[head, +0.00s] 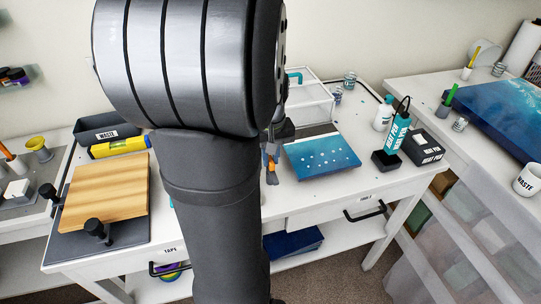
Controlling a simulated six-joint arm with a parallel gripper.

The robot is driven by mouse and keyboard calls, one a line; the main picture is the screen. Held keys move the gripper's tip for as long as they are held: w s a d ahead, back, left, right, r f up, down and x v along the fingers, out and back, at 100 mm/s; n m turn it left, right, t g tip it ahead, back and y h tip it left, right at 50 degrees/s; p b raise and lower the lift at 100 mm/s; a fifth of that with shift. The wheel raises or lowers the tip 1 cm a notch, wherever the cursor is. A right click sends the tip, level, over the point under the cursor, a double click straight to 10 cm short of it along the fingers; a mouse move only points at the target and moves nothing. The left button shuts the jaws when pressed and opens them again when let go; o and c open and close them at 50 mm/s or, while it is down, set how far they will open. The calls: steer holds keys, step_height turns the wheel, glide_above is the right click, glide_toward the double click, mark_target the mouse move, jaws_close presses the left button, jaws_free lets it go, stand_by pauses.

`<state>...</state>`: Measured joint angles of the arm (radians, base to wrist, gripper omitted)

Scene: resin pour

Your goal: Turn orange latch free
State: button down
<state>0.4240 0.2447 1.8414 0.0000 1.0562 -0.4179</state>
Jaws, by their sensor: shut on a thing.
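My gripper (271,175) shows only in part, just right of my dark arm, which covers much of the middle of the head view. It points down at the left edge of the blue panel with white dots (320,158). A small orange piece, which looks like the orange latch (271,162), shows at its fingers. The gripper is shut on it. The latch's mount and how far it is turned are too small and too hidden to tell.
A clear box (308,104) stands behind the panel.

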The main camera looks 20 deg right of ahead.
steer(key=shift+r, duration=0.1)
stand_by(0.4)
steer(key=c, duration=1.4)
jaws_free()
step_height(320, 180, up, 17)
steer(key=shift+r, duration=0.2)
step_height(320, 180, down, 18)
steer(key=shift+r, duration=0.2)
steer(key=shift+r, duration=0.1)
